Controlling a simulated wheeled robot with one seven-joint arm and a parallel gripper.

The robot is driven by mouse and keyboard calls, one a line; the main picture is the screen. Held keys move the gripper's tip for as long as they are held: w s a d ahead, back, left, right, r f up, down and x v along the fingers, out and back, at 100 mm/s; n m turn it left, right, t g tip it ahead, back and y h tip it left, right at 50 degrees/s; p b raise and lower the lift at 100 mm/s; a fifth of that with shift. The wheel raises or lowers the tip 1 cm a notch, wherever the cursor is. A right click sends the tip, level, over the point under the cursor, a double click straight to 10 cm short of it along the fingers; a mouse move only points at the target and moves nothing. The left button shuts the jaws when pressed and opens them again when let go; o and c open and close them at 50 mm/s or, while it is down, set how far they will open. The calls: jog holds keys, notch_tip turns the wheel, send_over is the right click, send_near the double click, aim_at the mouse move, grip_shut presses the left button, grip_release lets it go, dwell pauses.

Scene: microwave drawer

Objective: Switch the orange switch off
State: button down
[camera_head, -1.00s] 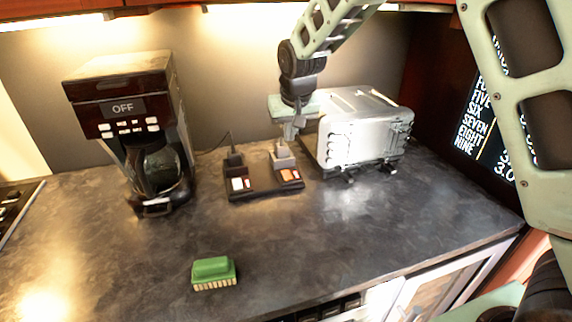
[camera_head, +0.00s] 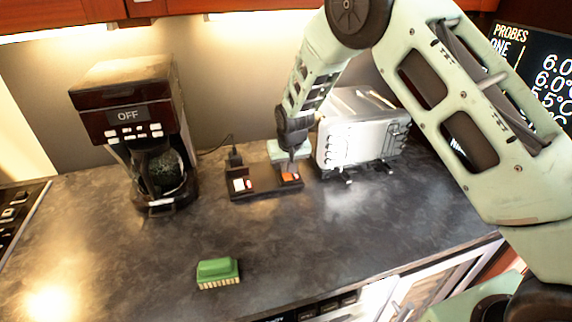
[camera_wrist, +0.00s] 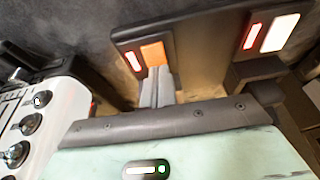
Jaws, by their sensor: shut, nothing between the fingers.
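A dark switch box (camera_head: 262,190) lies on the counter between the coffee maker and the silver toaster oven. The orange switch (camera_head: 291,177) is on its right side; in the wrist view the orange switch (camera_wrist: 153,53) has a lit red strip (camera_wrist: 133,61) beside it. A white lit switch (camera_head: 242,184) is on the left side, and the white switch also shows in the wrist view (camera_wrist: 280,32). My gripper (camera_wrist: 158,73) is shut and empty, pointing down with its fingertips right at the orange switch's edge. I cannot tell whether they touch it.
The coffee maker (camera_head: 130,125) stands at the left, its display reading OFF. The toaster oven (camera_head: 358,140) is close to the right of my gripper. A black plug (camera_head: 234,157) stands behind the box. A green brush (camera_head: 218,271) lies in front on open counter (camera_head: 130,262).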

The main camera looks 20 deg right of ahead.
jog(key=shift+f, duration=0.1)
jog(key=shift+w+f+b, duration=0.1)
jog(key=shift+f+b, duration=0.1)
jog(key=shift+b, duration=0.2)
jog(key=shift+r, duration=0.1)
jog(key=shift+s, duration=0.9)
